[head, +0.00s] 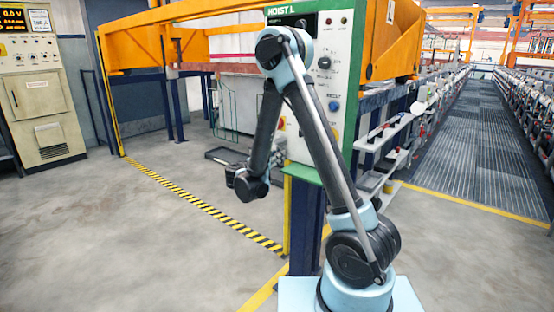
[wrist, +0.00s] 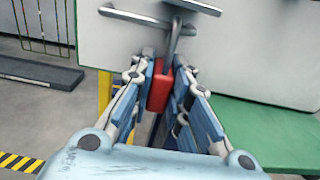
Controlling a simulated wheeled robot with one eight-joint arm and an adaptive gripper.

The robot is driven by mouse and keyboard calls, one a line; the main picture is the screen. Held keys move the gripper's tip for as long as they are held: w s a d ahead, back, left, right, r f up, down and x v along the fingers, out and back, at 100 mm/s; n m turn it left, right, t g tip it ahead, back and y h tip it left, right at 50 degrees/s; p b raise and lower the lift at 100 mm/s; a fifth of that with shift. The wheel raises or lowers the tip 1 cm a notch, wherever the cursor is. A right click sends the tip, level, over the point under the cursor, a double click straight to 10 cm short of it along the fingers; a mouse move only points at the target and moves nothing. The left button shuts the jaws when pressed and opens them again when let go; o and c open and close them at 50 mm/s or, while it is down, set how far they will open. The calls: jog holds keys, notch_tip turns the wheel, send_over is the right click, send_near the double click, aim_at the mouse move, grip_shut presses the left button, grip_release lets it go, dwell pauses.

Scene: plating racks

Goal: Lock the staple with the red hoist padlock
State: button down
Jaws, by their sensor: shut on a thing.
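In the wrist view my gripper (wrist: 163,70) is shut on the red padlock (wrist: 159,92), with its blue-padded fingers on either side of the red body. The padlock hangs roughly upright with its grey shackle (wrist: 174,38) pointing up. The shackle's top meets grey metal bars (wrist: 133,17) on the pale panel, where the staple seems to be. I cannot tell whether the shackle goes through the staple or only overlaps it, nor whether it is closed. In the head view my arm hides the padlock and the staple.
The white and green HOIST L control panel (head: 324,95) stands on a dark blue post (head: 306,225) behind my arm. A green ledge (wrist: 262,135) juts out at the right in the wrist view. A black tray (wrist: 38,72) is at the left. Open floor (head: 110,235) lies left of the striped line.

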jog(key=c, duration=2.1)
grip_release()
grip_shut()
